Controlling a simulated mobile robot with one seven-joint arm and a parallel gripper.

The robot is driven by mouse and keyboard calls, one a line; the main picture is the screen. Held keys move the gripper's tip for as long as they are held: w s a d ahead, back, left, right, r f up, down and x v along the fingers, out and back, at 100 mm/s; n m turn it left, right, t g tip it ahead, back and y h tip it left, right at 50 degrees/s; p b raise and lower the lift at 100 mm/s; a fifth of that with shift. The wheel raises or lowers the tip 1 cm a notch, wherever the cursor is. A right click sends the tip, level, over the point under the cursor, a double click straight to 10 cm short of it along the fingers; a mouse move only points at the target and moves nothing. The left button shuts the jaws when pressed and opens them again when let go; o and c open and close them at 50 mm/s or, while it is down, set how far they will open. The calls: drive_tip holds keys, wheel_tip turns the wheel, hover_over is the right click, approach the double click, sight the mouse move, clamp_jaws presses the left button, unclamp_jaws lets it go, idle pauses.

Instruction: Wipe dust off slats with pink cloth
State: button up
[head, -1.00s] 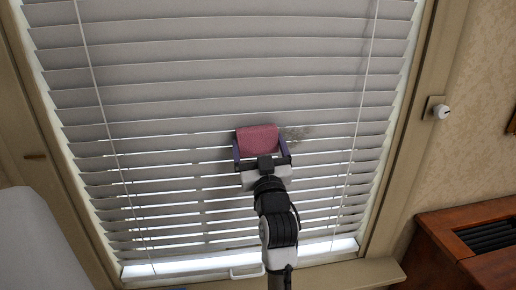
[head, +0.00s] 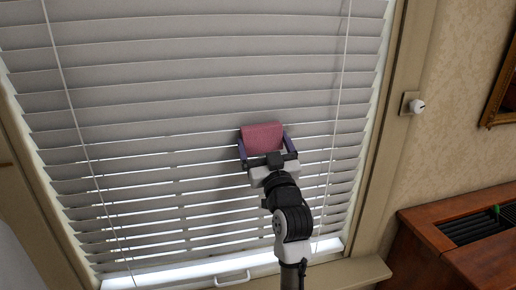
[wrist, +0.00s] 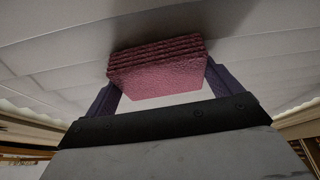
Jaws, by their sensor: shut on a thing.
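The folded pink cloth (head: 262,138) is held between the fingers of my gripper (head: 265,146), against or very close to the slats. In the wrist view the cloth (wrist: 156,68) spans between both fingers of my gripper (wrist: 160,80), with its folded edges toward the slats (wrist: 60,50). The white slats (head: 190,90) of the window blind fill most of the head view. No dust patch shows clearly on the slats now; the part behind the cloth and gripper is hidden.
Two thin cords (head: 67,90) (head: 336,110) hang in front of the blind. A tan window frame (head: 385,130) borders it, with a white knob (head: 417,106) on the right. A wooden cabinet (head: 420,225) stands at lower right. A white handle (head: 232,279) is at the bottom.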

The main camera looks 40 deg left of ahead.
sight(234, 136)
drive_tip(key=shift+w+d+f+b, duration=0.1)
drive_tip(key=shift+w+d+b, duration=0.75)
drive_tip(key=shift+w+d, duration=0.35)
drive_tip(key=shift+w+d+b, duration=0.85)
drive_tip(key=shift+w+d, duration=0.15)
drive_tip(key=shift+w, duration=0.4)
drive_tip(key=shift+w+d+f+b, duration=0.1)
drive_tip(key=shift+w+d+b, duration=0.75)
drive_tip(key=shift+w+d, duration=0.35)
drive_tip(key=shift+s+a+r+p, duration=0.1)
drive_tip(key=shift+s+a+p, duration=0.85)
drive_tip(key=shift+s+a, duration=1.05)
drive_tip(key=shift+s+a+p, duration=0.9)
drive_tip(key=shift+s+a, duration=0.85)
drive_tip(key=shift+s, duration=0.45)
drive_tip(key=shift+s+a+r+p, duration=0.1)
drive_tip(key=shift+s+a+p, duration=0.85)
drive_tip(key=shift+s+a, duration=1.05)
drive_tip(key=shift+s+d, duration=0.1)
drive_tip(key=shift+f, duration=0.1)
drive_tip(key=shift+s+d, duration=0.95)
drive_tip(key=shift+d, duration=0.2)
drive_tip(key=shift+s+d, duration=0.95)
drive_tip(key=shift+d, duration=0.2)
drive_tip(key=shift+s+d, duration=1)
drive_tip(key=shift+d, duration=0.15)
